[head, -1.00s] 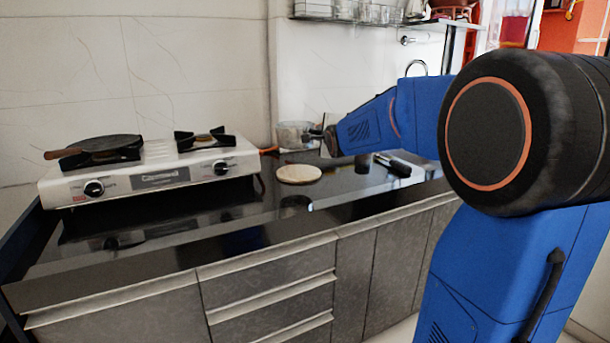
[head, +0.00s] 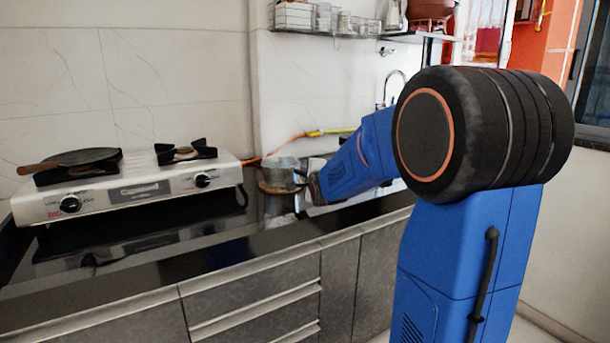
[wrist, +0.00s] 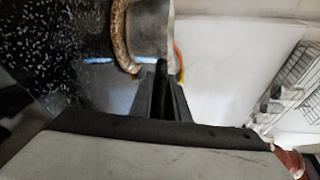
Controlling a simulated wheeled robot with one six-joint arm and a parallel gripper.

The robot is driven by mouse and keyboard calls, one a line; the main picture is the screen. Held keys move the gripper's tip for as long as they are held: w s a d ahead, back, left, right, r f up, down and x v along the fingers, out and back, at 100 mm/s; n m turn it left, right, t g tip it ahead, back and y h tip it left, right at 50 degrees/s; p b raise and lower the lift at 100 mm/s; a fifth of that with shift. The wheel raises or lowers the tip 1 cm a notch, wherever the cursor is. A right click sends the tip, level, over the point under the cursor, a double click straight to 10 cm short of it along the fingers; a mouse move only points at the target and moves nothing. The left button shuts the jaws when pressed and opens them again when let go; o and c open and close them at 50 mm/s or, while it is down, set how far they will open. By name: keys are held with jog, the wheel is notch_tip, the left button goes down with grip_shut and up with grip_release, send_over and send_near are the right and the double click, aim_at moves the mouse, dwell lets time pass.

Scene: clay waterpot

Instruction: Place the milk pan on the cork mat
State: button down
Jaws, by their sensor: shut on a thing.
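The milk pan (head: 281,168) is a small grey metal pot at the back of the black counter, right of the stove. It is upright over the round tan cork mat (head: 283,189), whose rim shows below it. In the wrist view, the pan's wall (wrist: 152,28) is beside the mat's curved brown edge (wrist: 120,38); the pan looks very near or touching the mat, and I cannot tell which. My gripper (wrist: 163,88) is shut on the pan's handle, mostly hidden between the fingers. In the head view my gripper (head: 305,182) is right of the pan.
A white two-burner stove (head: 130,185) with a dark flat pan (head: 75,160) stands to the left. An orange hose with a yellow part (head: 328,132) runs behind the milk pan. A glass shelf (head: 340,32) hangs above. The counter front is clear.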

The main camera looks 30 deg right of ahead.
jog(key=shift+f, duration=0.1)
jog(key=c, duration=1.7)
grip_release()
jog(key=v, duration=1.2)
jog(key=shift+a, duration=0.1)
